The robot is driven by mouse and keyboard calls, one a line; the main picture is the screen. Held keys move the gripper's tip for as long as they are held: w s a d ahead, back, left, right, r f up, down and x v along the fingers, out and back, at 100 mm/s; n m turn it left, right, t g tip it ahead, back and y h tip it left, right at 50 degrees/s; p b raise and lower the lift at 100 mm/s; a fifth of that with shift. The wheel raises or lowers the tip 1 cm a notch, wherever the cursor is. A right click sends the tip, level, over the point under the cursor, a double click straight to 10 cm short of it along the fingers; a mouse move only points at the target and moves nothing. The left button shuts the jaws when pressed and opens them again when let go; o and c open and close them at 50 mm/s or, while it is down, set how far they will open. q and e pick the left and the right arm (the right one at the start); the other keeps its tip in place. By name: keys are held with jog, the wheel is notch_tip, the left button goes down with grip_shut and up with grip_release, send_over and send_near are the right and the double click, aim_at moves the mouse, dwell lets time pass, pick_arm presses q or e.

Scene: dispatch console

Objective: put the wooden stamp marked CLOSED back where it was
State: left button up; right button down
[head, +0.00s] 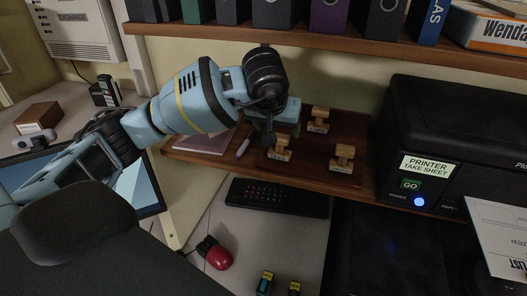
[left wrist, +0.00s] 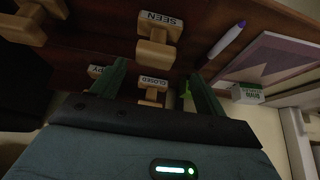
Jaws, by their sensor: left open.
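The wooden stamp marked CLOSED (left wrist: 152,92) shows in the left wrist view between the two fingers of my left gripper (left wrist: 158,90). The fingers are open, one on each side of it, and I cannot tell whether they touch it. It appears to stand on the brown wooden shelf (head: 310,172). In the head view my left gripper (head: 280,122) is low over the back of this shelf and hides the CLOSED stamp. The SEEN stamp (left wrist: 157,38) stands just in front; it also shows in the head view (head: 278,152). My right gripper is not in view.
A stamp ending in PY (left wrist: 96,72) stands partly behind one finger; it shows behind right in the head view (head: 318,122). Another stamp (head: 343,157) is front right. A pen (head: 243,147) lies left. The upper binder shelf (head: 330,48) overhangs; a black printer (head: 450,130) stands right.

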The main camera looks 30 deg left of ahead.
pick_arm(q)
jog(key=s+d, duration=0.2)
jog(key=s, duration=0.7)
jog(key=shift+s+d, duration=0.25)
jog(key=shift+s, duration=0.15)
